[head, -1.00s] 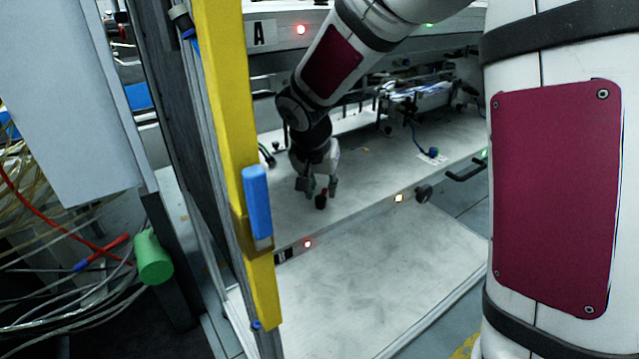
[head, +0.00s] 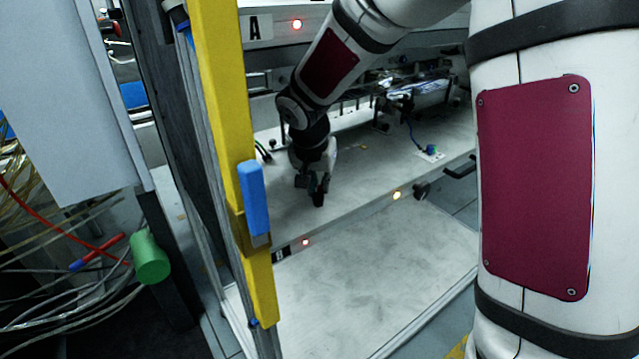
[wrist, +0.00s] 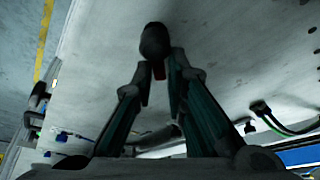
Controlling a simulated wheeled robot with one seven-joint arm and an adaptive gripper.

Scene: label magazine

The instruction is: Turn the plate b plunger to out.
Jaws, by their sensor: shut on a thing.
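The plate b plunger has a black knob (head: 318,200) and stands on the pale lower plate (head: 360,190). In the wrist view the knob (wrist: 155,40) shows just beyond my fingertips, with a bit of red between them. My gripper (head: 314,184) points down at it. In the wrist view my gripper (wrist: 162,68) has its two fingers closed in on the plunger just behind the knob. The fingers hide most of the plunger's stem. I cannot tell its turned position.
A yellow post (head: 225,130) with a blue handle (head: 254,198) stands left of my arm. A black handle (head: 460,167) is to the right. Cables (head: 60,285) hang at far left.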

